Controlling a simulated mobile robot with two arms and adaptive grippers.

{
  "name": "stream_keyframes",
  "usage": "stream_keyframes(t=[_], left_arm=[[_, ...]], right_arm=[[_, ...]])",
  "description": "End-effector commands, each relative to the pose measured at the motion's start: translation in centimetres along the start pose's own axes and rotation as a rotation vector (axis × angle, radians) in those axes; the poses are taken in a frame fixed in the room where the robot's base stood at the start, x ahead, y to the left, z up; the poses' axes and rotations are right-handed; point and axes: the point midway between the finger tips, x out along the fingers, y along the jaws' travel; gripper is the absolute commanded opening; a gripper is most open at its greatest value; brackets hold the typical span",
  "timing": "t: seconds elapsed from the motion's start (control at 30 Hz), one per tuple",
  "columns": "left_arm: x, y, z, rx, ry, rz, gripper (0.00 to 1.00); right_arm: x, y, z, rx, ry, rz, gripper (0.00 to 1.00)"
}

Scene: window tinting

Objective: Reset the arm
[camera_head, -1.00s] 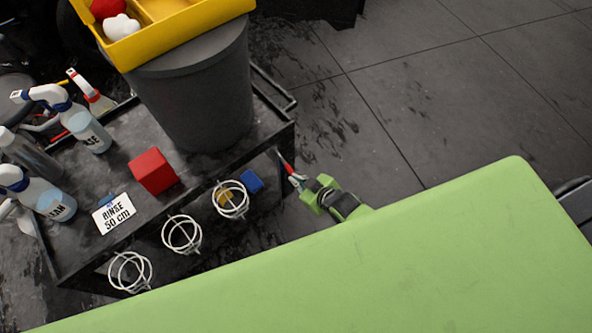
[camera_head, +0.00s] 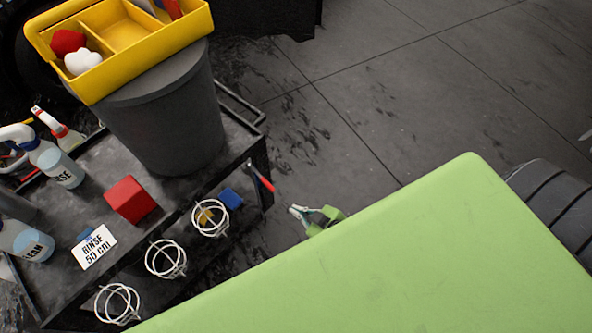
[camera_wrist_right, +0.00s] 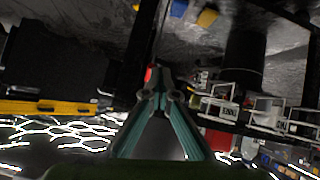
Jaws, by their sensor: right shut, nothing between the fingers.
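My right gripper (camera_head: 294,210) shows past the right corner of the black cart, and its fingers are shut with nothing between them. In the right wrist view its fingertips (camera_wrist_right: 156,78) meet in the middle of the picture. A thin tool with a red handle (camera_head: 262,179) sticks out at the cart's right corner, up and left of the fingertips and apart from them. A small red patch shows behind the fingertips in the wrist view; I cannot tell if it is this handle. My left gripper is not in view.
A yellow tray (camera_head: 150,50) sits on the bucket. White wire rings (camera_head: 165,258) line the cart's near side.

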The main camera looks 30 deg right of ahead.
Motion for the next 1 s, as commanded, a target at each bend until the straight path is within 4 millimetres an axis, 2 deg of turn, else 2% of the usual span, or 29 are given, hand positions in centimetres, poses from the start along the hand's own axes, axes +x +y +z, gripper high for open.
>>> stream_keyframes(t=[0.33,0.4,0.47,0.57,0.63,0.7,0.8,0.9,1.0], left_arm=[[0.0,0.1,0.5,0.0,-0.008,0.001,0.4],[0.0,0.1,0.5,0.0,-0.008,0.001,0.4],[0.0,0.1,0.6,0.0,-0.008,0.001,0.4],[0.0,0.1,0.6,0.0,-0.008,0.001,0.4],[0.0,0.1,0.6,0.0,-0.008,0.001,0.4],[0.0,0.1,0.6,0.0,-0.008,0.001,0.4],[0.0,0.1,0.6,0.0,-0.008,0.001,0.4],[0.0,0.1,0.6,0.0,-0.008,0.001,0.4],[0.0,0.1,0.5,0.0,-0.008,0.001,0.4]], right_arm=[[0.0,0.0,0.1,0.001,-0.002,0.0,0.0],[0.1,-0.1,1.0,0.006,-0.02,0.002,0.0],[0.3,-0.3,2.8,0.018,-0.056,0.004,0.0],[0.3,-1.1,8.1,0.052,-0.164,0.01,0.0],[-0.2,-2.3,13.0,0.087,-0.265,0.011,0.0],[-1.2,-3.9,18.1,0.123,-0.376,0.008,0.0],[-3.6,-6.8,24.6,0.174,-0.527,-0.002,0.0],[-6.3,-9.8,29.7,0.217,-0.657,-0.017,0.0],[-8.9,-12.4,33.2,0.248,-0.757,-0.033,0.0]])
